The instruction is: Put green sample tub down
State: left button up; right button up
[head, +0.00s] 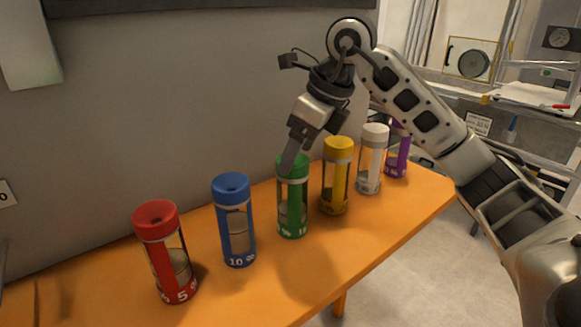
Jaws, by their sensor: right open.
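The green sample tub (292,226) stands upright on the orange table (330,262), in a row between the blue tub (232,188) and the yellow tub (338,146). My right gripper (292,160) is open at the top of the green tub, with a finger by its green lid. I cannot tell whether the finger touches the lid. Part of the far side of the lid is hidden behind the finger. My left gripper is not in view.
A red tub (156,219) stands at the left; a white tub (374,135) and a purple tub (398,165) stand at the right. The yellow tub is close beside the green one. A grey wall (150,90) rises behind the table. The table's front strip is clear.

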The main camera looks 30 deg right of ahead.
jog(key=v, duration=0.6)
dwell(0.4)
